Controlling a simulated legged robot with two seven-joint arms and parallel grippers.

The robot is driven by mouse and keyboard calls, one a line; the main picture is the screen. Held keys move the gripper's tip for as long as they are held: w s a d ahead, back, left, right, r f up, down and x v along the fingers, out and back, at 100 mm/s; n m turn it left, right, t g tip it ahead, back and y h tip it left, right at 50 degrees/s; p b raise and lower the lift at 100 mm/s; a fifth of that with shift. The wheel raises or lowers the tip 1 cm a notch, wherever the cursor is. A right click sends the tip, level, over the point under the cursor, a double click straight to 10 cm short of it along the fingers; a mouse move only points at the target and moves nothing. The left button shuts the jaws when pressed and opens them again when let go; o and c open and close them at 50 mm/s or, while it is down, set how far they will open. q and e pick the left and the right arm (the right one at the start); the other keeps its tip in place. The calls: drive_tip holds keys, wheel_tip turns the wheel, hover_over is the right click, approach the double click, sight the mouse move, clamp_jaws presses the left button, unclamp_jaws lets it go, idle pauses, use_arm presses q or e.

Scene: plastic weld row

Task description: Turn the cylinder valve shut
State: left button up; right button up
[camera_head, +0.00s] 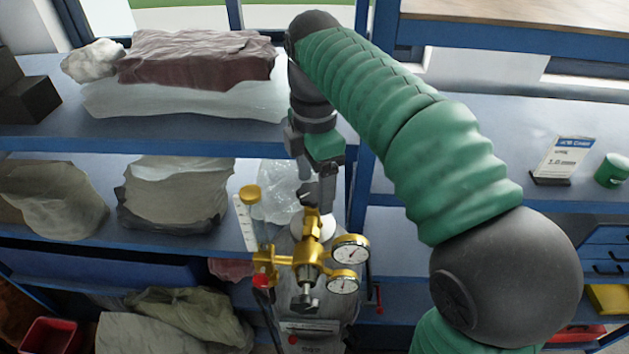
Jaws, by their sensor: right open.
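The gas cylinder (330,310) stands upright in front of the blue shelving, its top covered by brass fittings. A brass regulator (308,262) with two round gauges (350,249) and a flow tube (246,222) is mounted at its top. The brass valve top (311,222) shows just below my right gripper (314,198). My right arm comes in from the right and reaches down, with the open gripper's dark fingers at the valve top. The fingers hide the handwheel, and I cannot tell whether they touch it. My left gripper is out of view.
Shelves behind hold wrapped bundles (195,60) and grey sacks (175,190). A small sign (558,157) and a green tin (612,170) stand on the right shelf. The gauges and flow tube stick out close to the valve.

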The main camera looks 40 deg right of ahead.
drive_tip(key=shift+a+r, duration=0.1)
drive_tip(key=shift+a, duration=0.4)
drive_tip(key=c, duration=0.8)
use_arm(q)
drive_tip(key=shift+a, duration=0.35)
use_arm(e)
drive_tip(key=shift+d, duration=0.1)
drive_tip(key=c, duration=0.6)
